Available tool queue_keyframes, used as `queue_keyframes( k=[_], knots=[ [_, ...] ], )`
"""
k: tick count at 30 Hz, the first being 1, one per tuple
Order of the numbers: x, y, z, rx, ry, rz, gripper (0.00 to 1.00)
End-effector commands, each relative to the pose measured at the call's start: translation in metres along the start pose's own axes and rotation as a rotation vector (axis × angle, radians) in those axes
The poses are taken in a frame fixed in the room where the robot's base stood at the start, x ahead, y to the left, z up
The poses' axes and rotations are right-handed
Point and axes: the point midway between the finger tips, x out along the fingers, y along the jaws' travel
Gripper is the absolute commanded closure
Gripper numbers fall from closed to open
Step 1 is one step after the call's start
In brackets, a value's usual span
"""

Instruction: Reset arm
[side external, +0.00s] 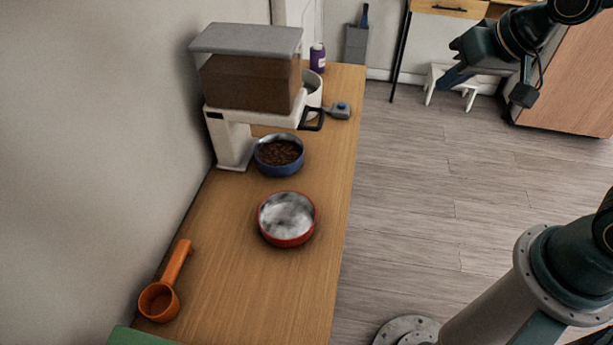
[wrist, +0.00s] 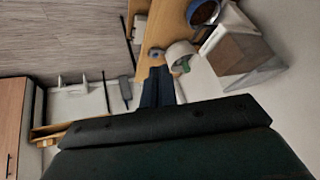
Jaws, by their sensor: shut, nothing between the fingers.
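My gripper (side external: 452,80) is at the upper right of the side external view, raised over the floor and well clear of the wooden counter. Its fingers are shut and empty; they also show in the wrist view (wrist: 158,75), pointing up in the picture. My arm comes in from the right edge.
The counter (side external: 240,285) holds a food dispenser (side external: 250,85), a blue bowl of brown pellets (side external: 279,155), an empty red bowl (side external: 287,218), an orange scoop (side external: 165,290) and a purple bottle (side external: 317,57). A white stool (side external: 453,88) stands behind. Open floor (side external: 420,190) lies right of the counter.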

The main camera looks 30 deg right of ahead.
Motion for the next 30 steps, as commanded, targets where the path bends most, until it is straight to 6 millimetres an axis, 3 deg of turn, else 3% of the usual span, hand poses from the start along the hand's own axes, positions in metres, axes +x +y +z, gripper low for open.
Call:
queue_keyframes(
  k=[6,15,21,30],
  knots=[
    [-0.043,0.016,0.018,-0.104,-0.021,0.014,1.00],
    [-0.093,0.036,0.054,-0.249,-0.062,0.030,1.00],
    [-0.110,0.044,0.072,-0.313,-0.083,0.035,1.00],
    [-0.114,0.046,0.076,-0.330,-0.091,0.037,1.00]
  ],
)
